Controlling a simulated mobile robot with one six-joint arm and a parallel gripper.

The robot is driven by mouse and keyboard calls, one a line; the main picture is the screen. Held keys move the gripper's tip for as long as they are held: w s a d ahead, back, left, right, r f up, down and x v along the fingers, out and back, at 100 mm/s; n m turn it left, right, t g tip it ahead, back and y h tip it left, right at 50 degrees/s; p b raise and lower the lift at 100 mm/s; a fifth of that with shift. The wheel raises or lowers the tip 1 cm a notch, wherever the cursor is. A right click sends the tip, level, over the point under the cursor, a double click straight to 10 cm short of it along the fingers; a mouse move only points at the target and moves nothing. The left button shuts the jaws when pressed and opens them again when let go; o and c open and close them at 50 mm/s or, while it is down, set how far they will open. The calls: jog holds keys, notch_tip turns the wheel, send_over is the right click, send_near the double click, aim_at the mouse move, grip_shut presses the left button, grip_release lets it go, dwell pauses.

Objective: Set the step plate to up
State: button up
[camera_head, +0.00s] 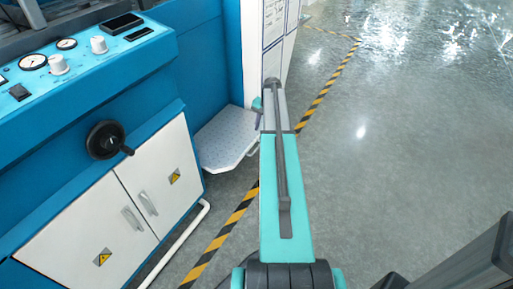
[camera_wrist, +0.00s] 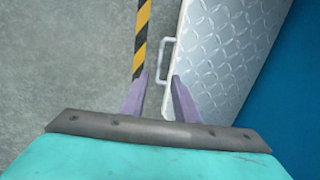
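The step plate (camera_head: 226,138) is a grey tread-patterned plate low beside the blue machine, lying out roughly flat in the head view. In the wrist view the step plate (camera_wrist: 230,50) fills the upper right, with a small light handle (camera_wrist: 164,60) on its left edge. My gripper (camera_wrist: 160,77) is open, its two purple fingers apart. The handle shows just ahead of and between the fingertips, close to the right one; I cannot tell whether they touch. In the head view my arm hides most of the gripper (camera_head: 257,108), which is by the plate's outer edge.
The blue machine has a control panel (camera_head: 70,62), a black handwheel (camera_head: 107,140) and white cabinet doors (camera_head: 125,205). A white panel (camera_head: 272,45) stands behind the plate. A white pipe (camera_head: 180,240) runs along the floor.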

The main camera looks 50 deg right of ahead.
aim_at(256, 149)
jog(key=f+b, duration=0.1)
jog(key=f, duration=0.3)
jog(key=w+f+b, duration=0.1)
jog(key=f, duration=0.4)
jog(key=w+f+b, duration=0.1)
jog(key=f, duration=0.3)
jog(key=shift+w+a+f+b, duration=0.2)
jog(key=shift+a+f+b, duration=0.1)
jog(key=shift+a+b, duration=0.1)
grip_shut()
jog(key=shift+a, duration=0.25)
jog(key=shift+d+r, duration=0.1)
